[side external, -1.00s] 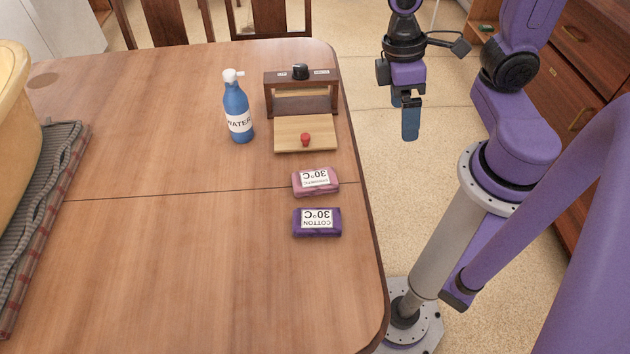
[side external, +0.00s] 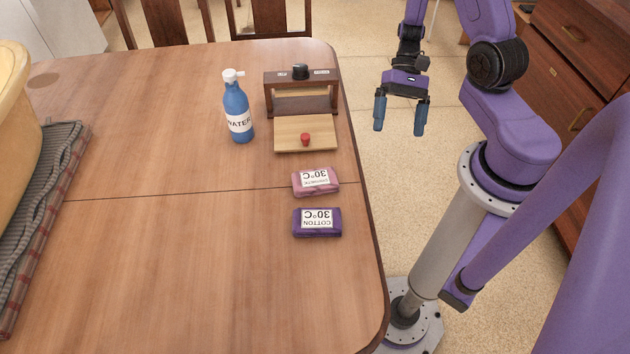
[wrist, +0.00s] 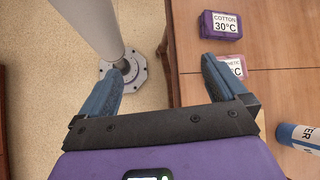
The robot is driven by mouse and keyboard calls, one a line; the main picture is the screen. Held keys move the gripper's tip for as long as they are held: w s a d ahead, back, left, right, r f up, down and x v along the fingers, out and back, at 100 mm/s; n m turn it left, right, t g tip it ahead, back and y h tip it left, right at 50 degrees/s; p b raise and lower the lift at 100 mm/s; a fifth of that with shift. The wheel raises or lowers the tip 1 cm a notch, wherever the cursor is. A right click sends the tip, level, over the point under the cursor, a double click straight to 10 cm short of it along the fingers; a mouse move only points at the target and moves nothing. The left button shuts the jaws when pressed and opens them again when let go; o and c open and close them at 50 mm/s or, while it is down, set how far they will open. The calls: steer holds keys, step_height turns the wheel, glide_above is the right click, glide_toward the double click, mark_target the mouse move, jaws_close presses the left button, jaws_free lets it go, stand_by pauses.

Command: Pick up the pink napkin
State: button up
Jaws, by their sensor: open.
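The pink napkin (side external: 316,182) is a folded bundle with a white 30°C label. It lies on the wooden table near its right edge, between the wooden box and the purple napkin. In the wrist view the pink napkin (wrist: 232,66) is partly hidden by the right finger. My gripper (side external: 400,128) is open and empty, off the table's right edge over the floor, with its blue fingers spread and pointing down. My gripper also shows in the wrist view (wrist: 158,72).
A purple napkin (side external: 317,223) labelled cotton lies just in front of the pink one. A blue water bottle (side external: 237,107) and a wooden box (side external: 305,133) with a red knob stand behind. A basin (side external: 14,130) and folded cloth (side external: 45,200) are at the left. The table's middle is clear.

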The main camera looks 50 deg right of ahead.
step_height(320, 180, down, 3)
steer(key=s+d+m+t+y, duration=0.1)
steer(key=m+t+y, duration=0.1)
steer(key=m, duration=0.3)
steer(key=m+t, duration=1.1)
steer(key=m, duration=0.2)
glide_toward(330, 177)
steer(key=shift+m+y, duration=0.3)
steer(key=shift+y, duration=0.1)
steer(key=x, duration=0.2)
steer(key=f+x, duration=0.1)
steer(key=x, duration=0.1)
steer(key=shift+d, duration=0.1)
steer(key=shift+r+x, duration=0.2)
steer(key=shift+x, duration=3.2)
steer(key=shift+w, duration=0.2)
steer(key=c, duration=1.1)
